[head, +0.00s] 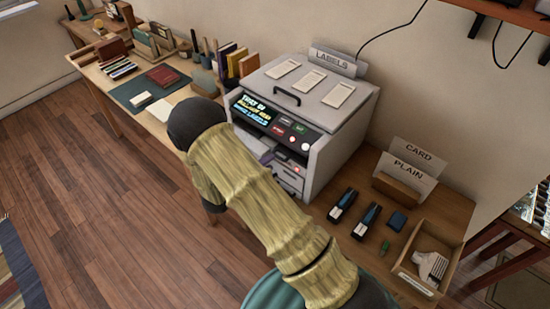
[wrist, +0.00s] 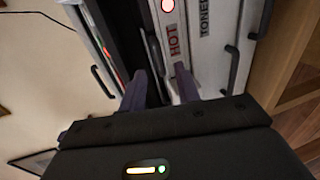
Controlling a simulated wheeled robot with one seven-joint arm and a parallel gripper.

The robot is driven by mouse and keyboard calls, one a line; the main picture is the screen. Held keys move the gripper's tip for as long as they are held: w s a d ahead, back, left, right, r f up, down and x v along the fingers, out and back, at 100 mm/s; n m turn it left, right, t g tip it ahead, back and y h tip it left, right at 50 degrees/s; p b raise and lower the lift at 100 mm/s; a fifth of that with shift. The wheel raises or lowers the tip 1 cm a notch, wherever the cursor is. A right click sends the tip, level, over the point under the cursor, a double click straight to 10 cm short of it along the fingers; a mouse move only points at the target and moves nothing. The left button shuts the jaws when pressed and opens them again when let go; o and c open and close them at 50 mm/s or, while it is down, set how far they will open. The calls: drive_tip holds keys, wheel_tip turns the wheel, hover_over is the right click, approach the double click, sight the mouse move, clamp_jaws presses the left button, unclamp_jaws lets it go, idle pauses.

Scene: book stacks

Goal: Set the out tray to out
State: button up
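The grey printer (head: 333,140) stands on the bench with a lit screen on its sloping front panel. My arm covers much of its front, and I cannot tell which part is the out tray. My gripper (wrist: 161,92) is at the lower front of the printer; a purple finger shows in the head view (head: 267,157). In the wrist view its two purple fingers are apart, with a dark handle (wrist: 152,50) ahead between them. I cannot tell whether they touch it. A panel marked HOT (wrist: 173,40) with a red light is beside the right finger. A TONER panel (wrist: 207,60) is farther right.
Right of the printer are staplers (head: 366,221), a CARD and PLAIN paper holder (head: 398,192) and an open wooden box (head: 420,285). Books (head: 237,62) stand to the left.

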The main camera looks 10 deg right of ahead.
drive_tip(key=x, duration=0.4)
drive_tip(key=shift+w+d, duration=0.1)
drive_tip(key=shift+d, duration=0.1)
clamp_jaws()
